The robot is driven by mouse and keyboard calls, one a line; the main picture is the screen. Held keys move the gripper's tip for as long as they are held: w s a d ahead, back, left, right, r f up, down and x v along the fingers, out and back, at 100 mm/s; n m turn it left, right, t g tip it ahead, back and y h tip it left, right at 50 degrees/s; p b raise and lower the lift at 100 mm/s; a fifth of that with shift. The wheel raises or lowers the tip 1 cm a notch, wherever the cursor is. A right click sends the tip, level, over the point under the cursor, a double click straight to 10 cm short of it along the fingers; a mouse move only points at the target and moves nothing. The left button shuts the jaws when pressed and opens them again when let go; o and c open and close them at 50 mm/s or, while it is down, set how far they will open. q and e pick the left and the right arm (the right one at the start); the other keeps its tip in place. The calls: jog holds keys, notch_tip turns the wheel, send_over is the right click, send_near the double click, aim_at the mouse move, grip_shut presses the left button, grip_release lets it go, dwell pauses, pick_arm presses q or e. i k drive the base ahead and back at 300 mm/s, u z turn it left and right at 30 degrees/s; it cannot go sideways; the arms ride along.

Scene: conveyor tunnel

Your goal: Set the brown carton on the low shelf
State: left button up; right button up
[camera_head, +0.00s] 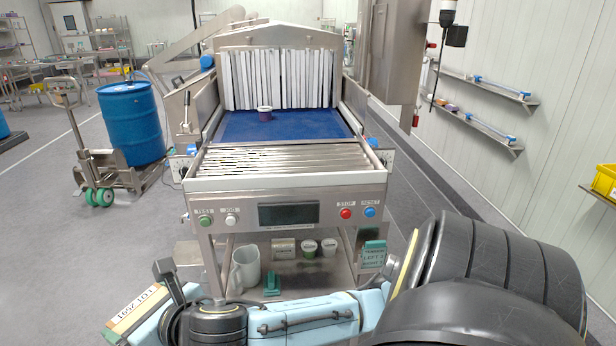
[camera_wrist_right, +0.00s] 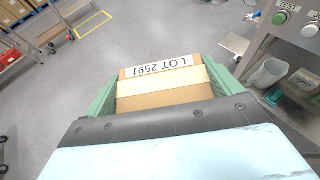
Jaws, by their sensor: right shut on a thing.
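The brown carton (camera_wrist_right: 165,95) has a pale tape strip and a white label reading LOT 2591. My right gripper (camera_wrist_right: 163,88) is shut on it, with a green finger on each side. In the head view the carton (camera_head: 138,308) shows at the lower left, tilted, at the end of my right arm. The low shelf (camera_head: 312,285) lies under the conveyor's control panel; the carton is to its left and apart from it. My right arm hides part of the shelf's front. My left gripper is out of view.
On the shelf stand a white jug (camera_head: 245,268), a teal object (camera_head: 272,284), a small beige carton (camera_head: 284,248) and two lidded cups (camera_head: 319,248). A teal sign (camera_head: 374,254) stands at its right. A cup (camera_head: 264,114) sits on the blue belt. Shelf floor shows bare around the centre.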

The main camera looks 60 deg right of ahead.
aim_at(290, 268)
jog(key=z, duration=0.9)
jog(key=i, duration=0.8)
jog(key=z, duration=0.9)
